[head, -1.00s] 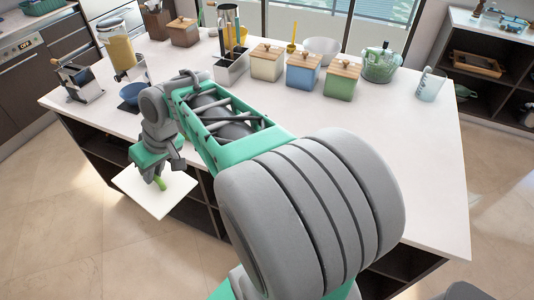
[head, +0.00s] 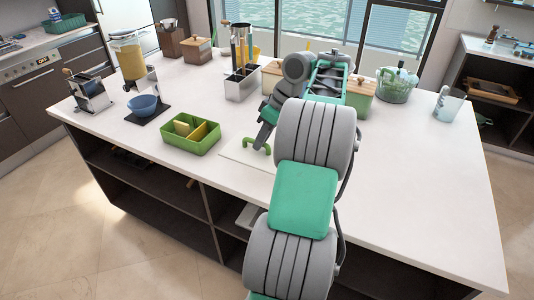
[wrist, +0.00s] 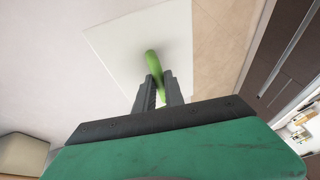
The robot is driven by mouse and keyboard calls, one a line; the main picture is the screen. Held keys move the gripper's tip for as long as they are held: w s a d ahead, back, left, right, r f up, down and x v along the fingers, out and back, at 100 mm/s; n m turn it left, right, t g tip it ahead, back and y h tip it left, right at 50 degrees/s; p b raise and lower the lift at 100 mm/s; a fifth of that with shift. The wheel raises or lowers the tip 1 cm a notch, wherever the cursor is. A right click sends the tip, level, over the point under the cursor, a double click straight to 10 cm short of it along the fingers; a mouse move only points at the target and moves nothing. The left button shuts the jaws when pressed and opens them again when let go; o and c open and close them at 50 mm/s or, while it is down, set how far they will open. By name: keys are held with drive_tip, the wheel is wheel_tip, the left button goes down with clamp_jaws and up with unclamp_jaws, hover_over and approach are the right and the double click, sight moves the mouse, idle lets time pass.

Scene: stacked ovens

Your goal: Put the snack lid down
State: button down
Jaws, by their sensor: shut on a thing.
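The snack lid (head: 236,151) is a flat white square plate with a green handle (head: 257,147). It is level at the front edge of the white counter, just right of the green snack box (head: 191,137). My gripper (head: 262,141) is shut on the green handle from above. In the wrist view, the two dark fingers (wrist: 160,84) pinch the handle (wrist: 153,62), and the white lid (wrist: 115,45) spreads beyond them. I cannot tell whether the lid touches the counter. My arm hides its right part in the head view.
The green box holds yellow pieces. A blue bowl (head: 143,104) on a dark mat stands to its left. A metal utensil holder (head: 242,86) and lidded canisters (head: 360,96) stand behind. Dark open shelves lie below.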

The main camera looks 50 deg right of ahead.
sight(269, 144)
drive_tip(key=d+f, duration=0.2)
drive_tip(key=f, duration=0.1)
drive_tip(key=w+d+f, duration=0.1)
drive_tip(key=f, duration=0.1)
drive_tip(key=shift+d+f, duration=0.15)
drive_tip(key=shift+d, duration=0.2)
drive_tip(key=shift+f+b, duration=1.05)
drive_tip(key=shift+f, duration=0.45)
drive_tip(key=shift+f, duration=0.15)
drive_tip(key=c, duration=1.4)
unclamp_jaws()
drive_tip(key=shift+c, duration=0.2)
